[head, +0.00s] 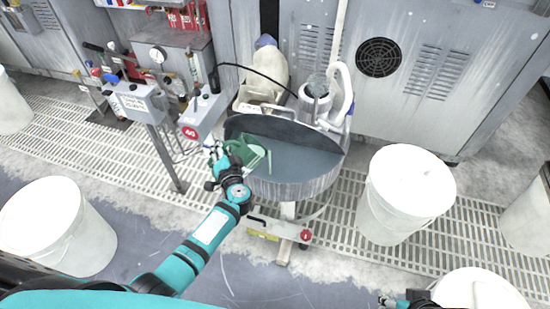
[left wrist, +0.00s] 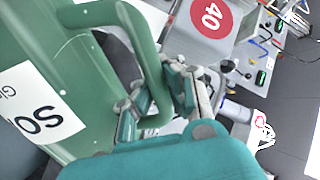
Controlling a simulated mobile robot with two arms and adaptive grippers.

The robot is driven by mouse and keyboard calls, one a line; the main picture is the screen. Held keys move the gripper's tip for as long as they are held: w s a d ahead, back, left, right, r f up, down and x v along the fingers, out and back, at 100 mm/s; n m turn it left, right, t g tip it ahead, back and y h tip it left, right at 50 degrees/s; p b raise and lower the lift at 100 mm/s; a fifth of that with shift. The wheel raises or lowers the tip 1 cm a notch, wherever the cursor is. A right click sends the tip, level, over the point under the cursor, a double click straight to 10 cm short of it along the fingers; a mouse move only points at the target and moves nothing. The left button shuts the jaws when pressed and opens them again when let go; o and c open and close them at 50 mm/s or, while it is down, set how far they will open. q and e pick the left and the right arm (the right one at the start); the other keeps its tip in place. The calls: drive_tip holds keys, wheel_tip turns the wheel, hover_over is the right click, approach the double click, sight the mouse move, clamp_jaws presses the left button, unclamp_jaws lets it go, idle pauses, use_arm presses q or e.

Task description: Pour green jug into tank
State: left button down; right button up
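The green jug (head: 247,152) is at the left side of the grey round tank (head: 297,183), over or against its rim. My left gripper (head: 219,158) reaches it from the left and front. In the left wrist view the jug (left wrist: 75,85) fills the left side, with a white label and a loop handle. My left gripper (left wrist: 158,100) has its fingers on both sides of the handle and closed on it. The jug looks tilted in the wrist view; its spout and contents are hidden. My right gripper (head: 392,302) barely shows at the bottom edge; its fingers are unclear.
A dark half-lid (head: 283,128) stands at the tank's back. Pale jugs (head: 268,75) and a clear container (head: 316,98) stand behind it. A valve stand with a red 40 sign (head: 190,132) is left. White buckets (head: 408,190) (head: 58,225) stand on both sides.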

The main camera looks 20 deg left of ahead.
use_arm(q)
drive_tip(key=shift+w+d+r+m+p, duration=0.3)
drive_tip(key=shift+r+p, duration=0.1)
drive_tip(key=shift+p, duration=0.55)
use_arm(e)
drive_tip(key=shift+v, duration=1)
drive_tip(key=shift+w, duration=0.2)
use_arm(q)
drive_tip(key=shift+w, duration=0.1)
drive_tip(key=shift+d+p, duration=0.1)
drive_tip(key=shift+p, duration=0.25)
drive_tip(key=shift+w+d+r+m+p, duration=0.1)
drive_tip(key=shift+w+m+p, duration=0.05)
drive_tip(key=shift+m+p, duration=0.25)
drive_tip(key=shift+w+d+p, duration=0.15)
drive_tip(key=shift+p, duration=0.15)
drive_tip(key=shift+d+r+m, duration=0.1)
drive_tip(key=shift+m, duration=0.2)
drive_tip(key=shift+w+d+p, duration=0.1)
drive_tip(key=shift+w+p, duration=0.1)
drive_tip(key=shift+p, duration=0.25)
use_arm(e)
drive_tip(key=s+x, duration=0.2)
drive_tip(key=x, duration=0.9)
drive_tip(key=shift+a+f+g, duration=0.2)
drive_tip(key=shift+f+g, duration=0.2)
drive_tip(key=shift+f, duration=0.05)
